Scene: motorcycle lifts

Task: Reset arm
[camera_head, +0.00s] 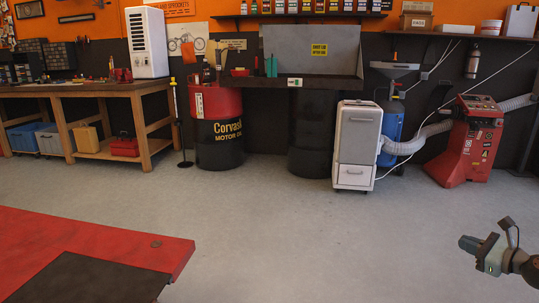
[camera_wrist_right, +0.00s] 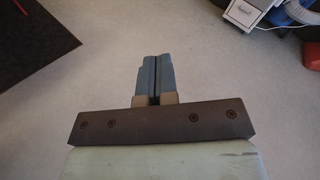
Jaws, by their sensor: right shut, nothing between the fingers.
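My right gripper (camera_head: 467,243) shows at the lower right of the head view, held out over the open floor. In the right wrist view its two fingers (camera_wrist_right: 154,78) are closed together with nothing between them. My left gripper and left arm do not show in either view.
A red lift platform (camera_head: 120,230) with a dark panel fills the lower left. A white cabinet (camera_head: 357,145), a Corvash drum (camera_head: 219,130), a red machine (camera_head: 470,145) and a wooden workbench (camera_head: 90,92) stand along the back wall. The middle floor is clear.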

